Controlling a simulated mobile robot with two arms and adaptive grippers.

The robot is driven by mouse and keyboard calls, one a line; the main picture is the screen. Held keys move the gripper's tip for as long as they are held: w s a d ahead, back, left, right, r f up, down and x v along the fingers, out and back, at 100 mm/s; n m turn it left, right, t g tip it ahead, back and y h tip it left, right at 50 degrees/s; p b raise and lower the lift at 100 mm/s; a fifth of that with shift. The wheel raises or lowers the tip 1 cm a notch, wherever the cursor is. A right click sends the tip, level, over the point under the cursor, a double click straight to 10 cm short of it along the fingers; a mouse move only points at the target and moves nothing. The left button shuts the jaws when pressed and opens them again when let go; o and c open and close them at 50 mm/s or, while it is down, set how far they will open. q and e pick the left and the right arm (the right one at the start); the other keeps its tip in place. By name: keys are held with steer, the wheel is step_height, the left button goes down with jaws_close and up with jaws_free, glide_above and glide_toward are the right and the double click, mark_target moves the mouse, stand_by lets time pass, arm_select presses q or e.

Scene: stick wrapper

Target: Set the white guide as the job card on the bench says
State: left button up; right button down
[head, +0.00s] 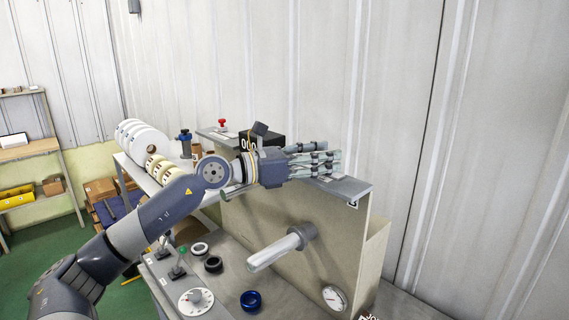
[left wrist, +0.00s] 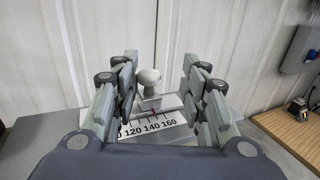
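In the left wrist view the white guide (left wrist: 149,78) has a round white knob above a pale plate. In the head view my left gripper (head: 322,160) is over the top of the grey machine (head: 260,215) and hides the guide. Only a lettered corner of what may be the job card (head: 371,317) shows at the bottom edge. My right gripper is out of view.
A metal spindle (head: 280,250) sticks out of the machine's front, with a round gauge (head: 334,297) to its right. White rolls (head: 148,140) stand at the back left.

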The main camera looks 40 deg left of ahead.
arm_select(q)
steer(key=v, duration=0.9)
steer(key=shift+s, duration=0.4)
steer(key=shift+a, duration=0.15)
